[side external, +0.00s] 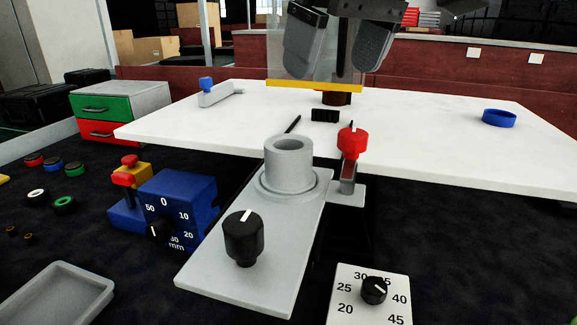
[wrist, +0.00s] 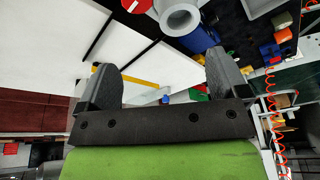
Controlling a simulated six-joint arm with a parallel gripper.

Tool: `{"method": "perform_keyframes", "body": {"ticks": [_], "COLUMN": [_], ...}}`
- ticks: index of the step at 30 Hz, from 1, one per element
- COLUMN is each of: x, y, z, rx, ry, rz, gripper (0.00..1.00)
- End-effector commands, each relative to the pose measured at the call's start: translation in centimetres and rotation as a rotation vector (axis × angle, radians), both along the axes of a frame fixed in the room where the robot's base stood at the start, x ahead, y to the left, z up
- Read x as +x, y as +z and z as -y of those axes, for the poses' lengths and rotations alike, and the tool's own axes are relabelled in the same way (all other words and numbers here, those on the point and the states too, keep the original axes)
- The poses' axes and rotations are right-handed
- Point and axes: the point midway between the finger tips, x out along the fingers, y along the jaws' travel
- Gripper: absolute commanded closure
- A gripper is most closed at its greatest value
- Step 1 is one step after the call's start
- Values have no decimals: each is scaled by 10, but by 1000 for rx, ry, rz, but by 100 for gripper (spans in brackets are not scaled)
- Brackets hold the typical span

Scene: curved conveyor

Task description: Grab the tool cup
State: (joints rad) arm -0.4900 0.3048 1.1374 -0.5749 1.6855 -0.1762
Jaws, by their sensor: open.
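A grey, hollow, upright cylinder (side external: 289,160), the cup-like thing here, stands in a round collar on a sloping grey plate (side external: 205,278). It also shows at the top of the wrist view (wrist: 180,18), its round opening visible. My gripper (side external: 335,65) is open, its two dark fingers apart above the white table, higher than the cylinder and up and right of it in the side view. In the wrist view the fingers (wrist: 160,65) have no grey cylinder between them. A clear panel with a yellow lower edge (side external: 315,86) overlaps the fingers in the side view.
A red-topped knob (side external: 353,143) stands close right of the cylinder. A black knob (side external: 244,238) sits on the plate in front. A blue dial block (side external: 178,205) is to the left. A blue ring (side external: 498,118) lies on the white table (side external: 430,135), which has clear room.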

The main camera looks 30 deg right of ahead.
Motion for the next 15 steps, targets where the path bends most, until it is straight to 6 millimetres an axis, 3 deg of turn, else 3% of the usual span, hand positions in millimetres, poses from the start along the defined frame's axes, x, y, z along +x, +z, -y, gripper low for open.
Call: {"method": "perform_keyframes", "body": {"ticks": [1,5,15], "x": [6,13,23], "y": [-4,-10,-45], "z": [-12,-29,-35], "rx": [-14,-36,-44], "ry": [16,34,36], "rz": [-9,-19,-26], "gripper": [8,8,8]}}
